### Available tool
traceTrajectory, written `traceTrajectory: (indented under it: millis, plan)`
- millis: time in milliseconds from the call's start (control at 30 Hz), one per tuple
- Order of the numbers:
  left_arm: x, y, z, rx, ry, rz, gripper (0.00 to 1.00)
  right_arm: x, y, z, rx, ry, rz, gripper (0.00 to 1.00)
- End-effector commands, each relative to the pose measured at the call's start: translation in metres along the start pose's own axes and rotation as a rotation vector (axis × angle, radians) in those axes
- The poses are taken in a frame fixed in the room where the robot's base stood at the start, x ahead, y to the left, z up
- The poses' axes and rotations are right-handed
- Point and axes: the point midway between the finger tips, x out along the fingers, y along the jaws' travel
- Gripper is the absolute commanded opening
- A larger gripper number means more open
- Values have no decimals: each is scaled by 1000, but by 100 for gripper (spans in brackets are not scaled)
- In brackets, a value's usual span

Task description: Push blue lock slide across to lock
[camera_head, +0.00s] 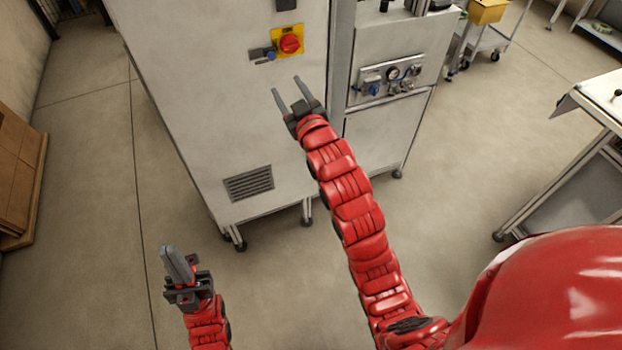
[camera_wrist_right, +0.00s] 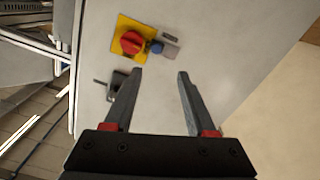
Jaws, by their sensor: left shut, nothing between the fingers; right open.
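The blue lock slide (camera_head: 271,56) is a small blue knob on a grey bracket, just left of the red rotary switch (camera_head: 289,43) on its yellow plate, on the front of the grey cabinet. In the right wrist view the blue slide (camera_wrist_right: 157,47) shows beside the red switch (camera_wrist_right: 131,42), beyond my fingertips. My right gripper (camera_head: 285,85) is open and empty, below the slide and apart from it; it also shows in the right wrist view (camera_wrist_right: 161,74). My left gripper (camera_head: 170,251) is shut and empty, low at the left, well away from the cabinet.
The grey cabinet (camera_head: 214,98) has a vent (camera_head: 249,183) low on its front. A panel with gauges and valves (camera_head: 391,77) is to the right. A yellow box (camera_head: 487,11) sits on a cart behind. A table (camera_head: 602,100) stands at far right. The floor between is clear.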

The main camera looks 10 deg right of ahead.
Motion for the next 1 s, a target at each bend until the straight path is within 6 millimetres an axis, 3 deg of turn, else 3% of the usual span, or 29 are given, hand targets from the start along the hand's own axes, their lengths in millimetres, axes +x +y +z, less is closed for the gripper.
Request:
traceTrajectory:
  millis: [267, 667, 1000]
  plan:
    - [-20, 1, 3, 0, 0, 0, 0, -45, -1, 3, 1, 1, 0, 56]
    - [-27, 1, 5, 0, 0, 0, 0, -54, 2, 20, 60, 203, 60, 56]
    - [-37, 2, 6, 0, 0, 0, 0, -88, -8, 39, 88, 421, 81, 56]
